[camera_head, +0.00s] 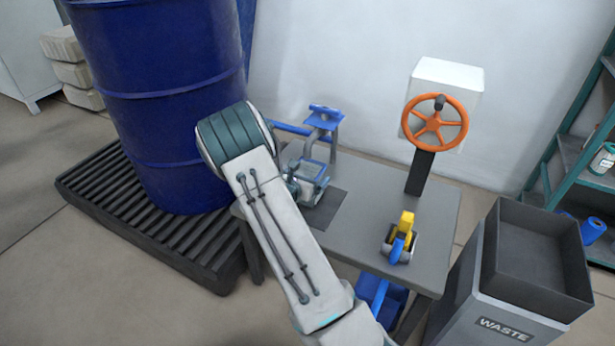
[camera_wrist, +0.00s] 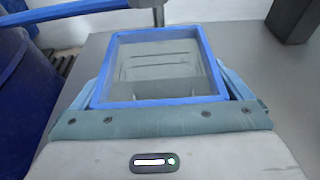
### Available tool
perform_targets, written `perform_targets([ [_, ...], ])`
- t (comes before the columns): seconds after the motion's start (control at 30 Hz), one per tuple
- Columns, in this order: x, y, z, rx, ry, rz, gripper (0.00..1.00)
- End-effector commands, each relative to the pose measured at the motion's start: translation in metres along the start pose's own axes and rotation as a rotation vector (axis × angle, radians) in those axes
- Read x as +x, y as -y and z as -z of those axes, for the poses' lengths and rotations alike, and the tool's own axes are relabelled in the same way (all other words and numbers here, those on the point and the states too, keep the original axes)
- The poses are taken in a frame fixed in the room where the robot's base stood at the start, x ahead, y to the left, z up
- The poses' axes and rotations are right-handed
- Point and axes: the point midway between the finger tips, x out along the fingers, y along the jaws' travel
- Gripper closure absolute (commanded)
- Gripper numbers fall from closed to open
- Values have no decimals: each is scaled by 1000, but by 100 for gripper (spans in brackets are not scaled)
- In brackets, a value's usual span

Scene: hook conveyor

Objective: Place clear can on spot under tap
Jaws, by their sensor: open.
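The clear can (camera_wrist: 155,62) is a see-through box with a blue rim. It sits upright on the table, and in the head view (camera_head: 311,190) it is partly hidden by my arm. It appears to stand on the dark square spot (camera_head: 330,208), under or just in front of the blue-topped tap (camera_head: 325,117). The tap's grey pipe (camera_wrist: 158,14) shows behind the can's far rim in the wrist view. My gripper (camera_head: 300,183) is open, with its fingers around the can's left and right sides. I cannot tell whether the fingers touch it.
A large blue barrel (camera_head: 165,95) stands on a black slatted pallet (camera_head: 140,215) at left. The grey table (camera_head: 365,215) also holds an orange valve wheel (camera_head: 435,123) and a yellow-blue device (camera_head: 401,240). A waste bin (camera_head: 500,290) stands right, near a shelf (camera_head: 575,170).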

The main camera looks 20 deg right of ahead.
Motion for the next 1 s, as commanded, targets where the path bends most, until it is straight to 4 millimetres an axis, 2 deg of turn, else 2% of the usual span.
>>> perform_targets([
  [0.07, -6, -1, -4, 0, -1, -2, 2],
  [0.5, -98, -1, -4, -1, -1, -3, 2],
  [0.73, -120, 1, -5, 9, -1, 5, 2],
  [0.87, -126, 19, -20, 106, -14, 80, 2],
  [1.0, -142, 61, -48, 341, -56, 256, 2],
])
